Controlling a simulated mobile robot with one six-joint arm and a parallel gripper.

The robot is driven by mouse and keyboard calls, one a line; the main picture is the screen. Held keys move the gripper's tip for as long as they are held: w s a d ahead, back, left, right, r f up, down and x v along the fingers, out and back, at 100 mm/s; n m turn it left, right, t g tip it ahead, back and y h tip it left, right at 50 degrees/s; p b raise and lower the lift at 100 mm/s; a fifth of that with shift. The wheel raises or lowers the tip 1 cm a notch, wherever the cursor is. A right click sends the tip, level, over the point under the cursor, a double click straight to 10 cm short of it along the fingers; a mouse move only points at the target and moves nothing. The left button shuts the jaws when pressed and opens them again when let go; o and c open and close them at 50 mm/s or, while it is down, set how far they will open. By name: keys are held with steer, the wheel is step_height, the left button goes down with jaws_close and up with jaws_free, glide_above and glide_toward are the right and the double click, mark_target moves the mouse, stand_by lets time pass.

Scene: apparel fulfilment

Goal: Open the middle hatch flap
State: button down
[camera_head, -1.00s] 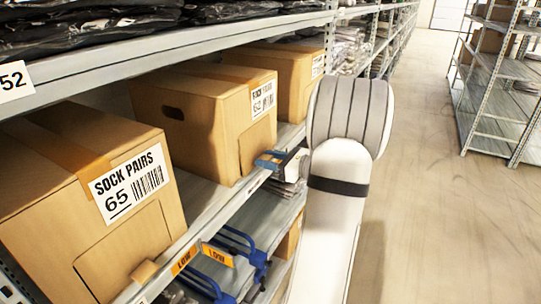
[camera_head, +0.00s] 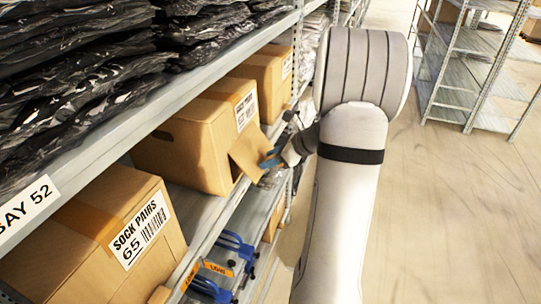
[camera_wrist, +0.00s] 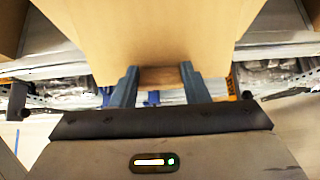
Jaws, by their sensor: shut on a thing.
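The middle box (camera_head: 180,150), brown cardboard with a white label, sits on the shelf between two other boxes. Its hatch flap (camera_head: 248,152) stands tilted outward from the box front. My gripper (camera_head: 270,160) is at the flap's outer end, its blue fingers partly hidden by my arm. In the wrist view, the flap's cardboard (camera_wrist: 150,32) fills the upper middle, and my gripper's two fingers (camera_wrist: 158,76) are shut on a small cardboard tab (camera_wrist: 162,78) at its near edge. The inside of the box is hidden.
Black bagged garments (camera_head: 70,85) fill the shelf above. Blue-handled bins (camera_head: 232,245) sit below. The aisle floor (camera_head: 455,210) at right is clear, with another rack (camera_head: 470,70) beyond.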

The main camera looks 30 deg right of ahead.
steer(key=shift+w+a, duration=0.15)
steer(key=shift+a, duration=0.1)
stand_by(1.0)
steer(key=c, duration=0.8)
jaws_free()
steer(key=b+v, duration=0.1)
steer(key=v, duration=0.7)
